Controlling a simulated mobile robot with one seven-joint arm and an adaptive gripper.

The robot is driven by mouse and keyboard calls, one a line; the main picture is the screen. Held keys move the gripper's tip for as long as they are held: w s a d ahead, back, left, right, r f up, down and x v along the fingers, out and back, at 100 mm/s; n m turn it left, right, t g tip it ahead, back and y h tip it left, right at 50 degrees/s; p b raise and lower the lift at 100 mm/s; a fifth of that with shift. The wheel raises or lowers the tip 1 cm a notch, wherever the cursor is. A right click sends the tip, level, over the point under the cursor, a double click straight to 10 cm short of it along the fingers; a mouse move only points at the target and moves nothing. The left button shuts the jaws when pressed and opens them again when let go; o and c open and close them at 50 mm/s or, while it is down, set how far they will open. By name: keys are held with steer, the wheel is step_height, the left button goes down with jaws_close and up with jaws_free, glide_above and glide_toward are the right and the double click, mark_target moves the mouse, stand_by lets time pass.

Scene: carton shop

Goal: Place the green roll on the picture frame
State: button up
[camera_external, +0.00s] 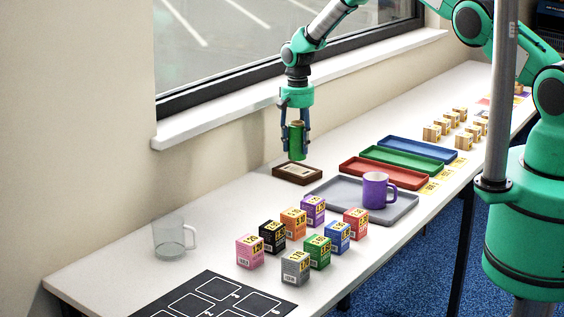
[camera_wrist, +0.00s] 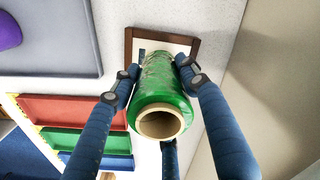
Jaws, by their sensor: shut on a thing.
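My gripper (camera_external: 294,134) is shut on the green roll (camera_external: 296,146) and holds it upright. In the external view the roll is just above the picture frame (camera_external: 284,176), which has a dark brown border and lies flat on the table. In the wrist view the fingers grip both sides of the green roll (camera_wrist: 163,92), and its cardboard core faces the camera. The picture frame (camera_wrist: 193,44) lies beyond the roll there, with its pale inside partly hidden. I cannot tell whether the roll's lower end touches the frame.
A grey tray (camera_external: 334,192) with a purple mug (camera_external: 375,190) is right of the frame. Red (camera_external: 384,173), green (camera_external: 402,159) and blue (camera_external: 417,148) trays lie behind it. Several small coloured boxes (camera_external: 296,266) stand in front. A glass mug (camera_external: 170,238) is at left. The wall and window sill (camera_external: 300,91) are close behind.

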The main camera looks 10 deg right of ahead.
mark_target(298, 122)
stand_by(0.3)
steer(key=shift+f+p, duration=0.4)
steer(key=shift+f, duration=1.35)
steer(key=shift+f, duration=0.1)
steer(key=o, duration=1.4)
steer(key=shift+c, duration=0.2)
steer(key=shift+r+b, duration=0.9)
steer(key=shift+r, duration=5.2)
